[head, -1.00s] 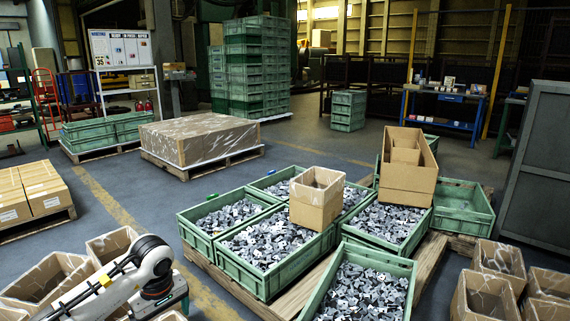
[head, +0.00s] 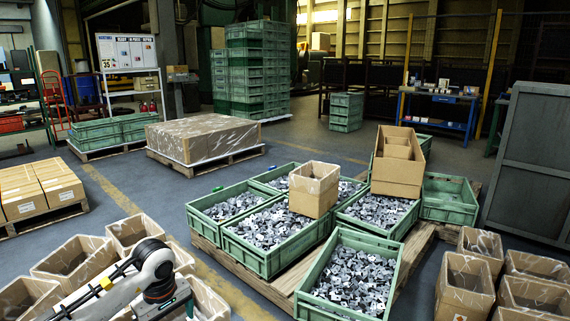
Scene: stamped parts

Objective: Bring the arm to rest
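My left arm (head: 150,268) comes in at the bottom left of the head view, over and in front of open cardboard boxes. Its gripper is not clearly visible; the lower end of the arm runs out of the bottom of the picture. My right arm and its gripper are not in view. Nothing is seen held. Green crates (head: 268,262) full of grey stamped metal parts (head: 356,278) stand on a wooden pallet (head: 282,291) in the middle, apart from the arm.
A cardboard box (head: 313,189) rests on the crates, and a taller one (head: 398,172) stands behind. Open cardboard boxes stand at the lower left (head: 75,254) and lower right (head: 464,284). A grey panel (head: 530,165) stands at right. Floor (head: 130,190) with a yellow line is clear at left.

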